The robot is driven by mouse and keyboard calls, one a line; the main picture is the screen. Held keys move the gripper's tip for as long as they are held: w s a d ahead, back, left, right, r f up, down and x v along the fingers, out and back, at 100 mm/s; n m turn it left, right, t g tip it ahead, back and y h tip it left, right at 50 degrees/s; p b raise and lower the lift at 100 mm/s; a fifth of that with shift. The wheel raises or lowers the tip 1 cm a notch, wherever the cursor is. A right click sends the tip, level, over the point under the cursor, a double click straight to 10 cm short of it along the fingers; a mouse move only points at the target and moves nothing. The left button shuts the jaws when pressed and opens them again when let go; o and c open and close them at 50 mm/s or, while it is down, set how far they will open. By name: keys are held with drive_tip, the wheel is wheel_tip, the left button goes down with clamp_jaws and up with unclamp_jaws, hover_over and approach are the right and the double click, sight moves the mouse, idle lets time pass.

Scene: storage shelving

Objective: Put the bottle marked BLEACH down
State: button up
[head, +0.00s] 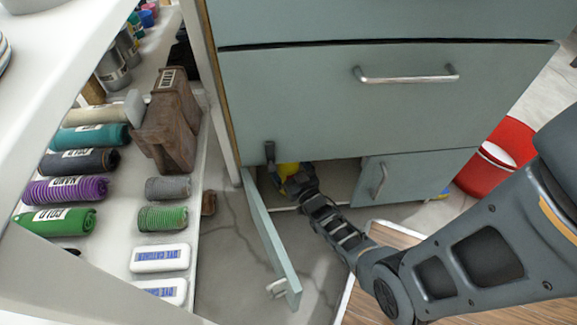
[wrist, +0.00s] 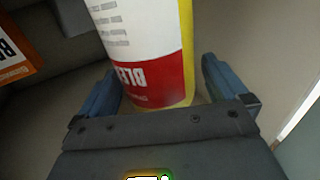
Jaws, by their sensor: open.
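The bottle marked BLEACH (wrist: 140,45) stands between the open fingers of my gripper (wrist: 155,95) in the wrist view. It is white and yellow with a red label band, and its top is out of the frame. A gap shows between the bottle and the right finger; the left finger is close to its side. In the head view my gripper (head: 285,178) reaches into the open lower compartment of the green cabinet (head: 330,115). Only a yellow bit of the bottle (head: 287,170) shows there, the rest hidden by my gripper and the cabinet.
An orange and white box (wrist: 15,50) is left of the bottle in the wrist view. The open cabinet door (head: 270,240) stands left of my arm. A closed door (head: 415,178) is to the right. A shelf (head: 118,215) with rolled cloths lies left.

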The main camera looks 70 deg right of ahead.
drive_tip(key=shift+r, duration=0.1)
drive_tip(key=p+v, duration=0.3)
drive_tip(key=v, duration=0.9)
drive_tip(key=shift+p, duration=0.35)
drive_tip(key=shift+a, duration=0.15)
